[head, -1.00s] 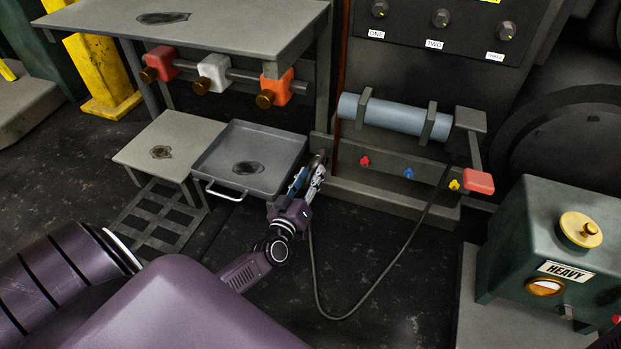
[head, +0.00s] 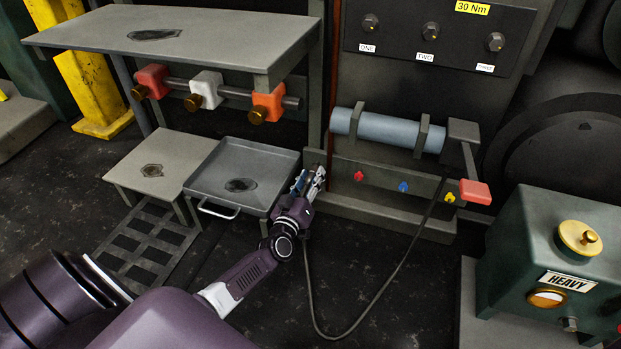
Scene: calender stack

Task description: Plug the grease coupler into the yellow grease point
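The yellow grease point (head: 449,197) is a small nipple on the low grey rail, at the right end of a row with a red (head: 359,176) and a blue one (head: 403,187). My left gripper (head: 311,176) is at the left end of that rail, well left of the yellow point. A dark hose (head: 372,300) hangs in a loop from near the red-ended lever to this gripper. The gripper looks shut on the grease coupler at the hose's end; its fingers mostly hide the coupler. My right gripper is out of view.
A grey-blue cylinder (head: 388,130) lies above the rail. A red-ended lever (head: 474,191) sticks out just right of the yellow point. A grey tray (head: 262,203) stands left of the gripper. A green box marked HEAVY (head: 520,262) stands at right. Open floor lies before the rail.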

